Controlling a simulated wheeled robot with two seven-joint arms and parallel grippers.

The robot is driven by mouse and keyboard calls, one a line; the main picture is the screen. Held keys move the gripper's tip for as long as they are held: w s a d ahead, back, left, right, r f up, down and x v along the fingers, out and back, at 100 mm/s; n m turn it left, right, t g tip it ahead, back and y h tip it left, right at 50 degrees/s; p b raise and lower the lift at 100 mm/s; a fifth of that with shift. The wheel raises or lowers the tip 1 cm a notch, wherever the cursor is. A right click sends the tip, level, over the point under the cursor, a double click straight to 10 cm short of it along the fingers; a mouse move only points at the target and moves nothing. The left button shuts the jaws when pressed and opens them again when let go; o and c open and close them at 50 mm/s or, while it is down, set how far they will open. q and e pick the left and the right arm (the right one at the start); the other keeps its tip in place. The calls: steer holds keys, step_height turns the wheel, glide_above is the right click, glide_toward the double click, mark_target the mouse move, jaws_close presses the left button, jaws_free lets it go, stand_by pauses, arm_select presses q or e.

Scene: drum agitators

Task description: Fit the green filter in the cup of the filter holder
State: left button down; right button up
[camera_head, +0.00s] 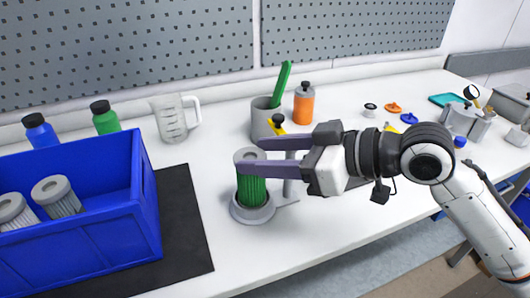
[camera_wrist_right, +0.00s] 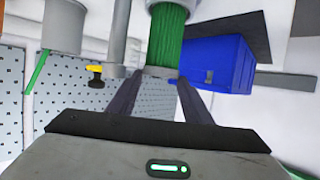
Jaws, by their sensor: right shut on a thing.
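The green filter (camera_head: 252,190) has a pleated green body and a grey end cap, and stands upright. My right gripper (camera_head: 250,158) is shut on its upper end, one finger on each side. The filter's lower end is at the grey round cup of the filter holder (camera_head: 250,214), within its rim as seen from the head. How deep it sits is hidden. The wrist view, turned upside down, shows the filter (camera_wrist_right: 167,38) between the fingers (camera_wrist_right: 158,78), with the cup's edge at the top. My left gripper is not in view.
A blue crate (camera_head: 148,200) with grey filters stands left on a black mat (camera_head: 190,225). A grey pot (camera_head: 262,118), orange bottle (camera_head: 304,104) and clear jug (camera_head: 172,118) stand behind. A yellow-and-black knob (camera_head: 277,122) rises behind the filter. The front right tabletop is clear.

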steer(key=shift+f, duration=0.3)
steer(key=o, duration=1.6)
steer(key=shift+s, duration=0.1)
steer(key=shift+f, duration=0.1)
steer(key=shift+c, duration=0.4)
steer(key=shift+o, duration=1.3)
steer(key=shift+d+f, duration=0.1)
step_height(320, 180, up, 6)
steer(key=p, duration=0.6)
steer(key=shift+r, duration=0.2)
